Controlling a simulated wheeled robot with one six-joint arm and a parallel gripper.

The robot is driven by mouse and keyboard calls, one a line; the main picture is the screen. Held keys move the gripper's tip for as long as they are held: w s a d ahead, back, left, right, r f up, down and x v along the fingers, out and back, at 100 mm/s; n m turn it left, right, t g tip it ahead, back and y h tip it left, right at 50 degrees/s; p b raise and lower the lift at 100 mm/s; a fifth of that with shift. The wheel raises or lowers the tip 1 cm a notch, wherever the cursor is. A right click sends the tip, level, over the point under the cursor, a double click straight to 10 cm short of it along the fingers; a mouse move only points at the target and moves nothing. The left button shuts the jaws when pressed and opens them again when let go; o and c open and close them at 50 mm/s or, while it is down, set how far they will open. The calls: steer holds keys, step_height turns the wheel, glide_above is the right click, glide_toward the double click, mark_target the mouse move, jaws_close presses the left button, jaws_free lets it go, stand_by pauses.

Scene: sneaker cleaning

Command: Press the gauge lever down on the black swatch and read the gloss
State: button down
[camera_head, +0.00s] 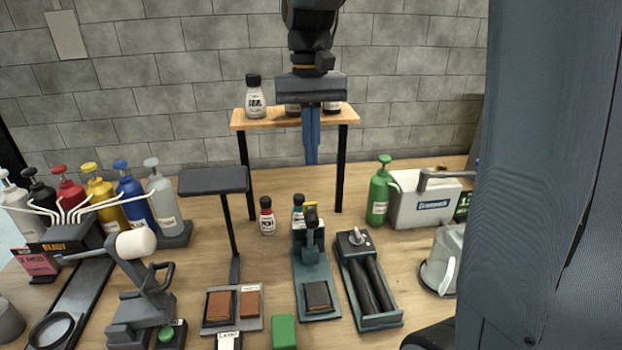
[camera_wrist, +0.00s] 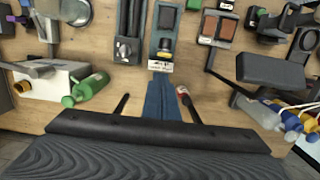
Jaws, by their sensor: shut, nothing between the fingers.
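The gloss gauge (camera_head: 312,262) is a teal stand on the table, with a dark upright lever (camera_head: 311,222) at its back. No gloss reading is legible.
A twin-roller unit (camera_head: 368,282) stands right of the gauge, and brown swatches (camera_head: 220,306) lie left of it. A green block (camera_head: 284,332) is in front. Small bottles (camera_head: 267,216) stand behind, below the shelf (camera_head: 270,120). Pump bottles (camera_head: 132,200) line the left side.

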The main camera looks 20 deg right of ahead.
step_height(320, 180, down, 10)
steer(key=s+p, duration=0.1)
steer(key=p, duration=0.1)
steer(key=shift+r, duration=0.15)
stand_by(0.4)
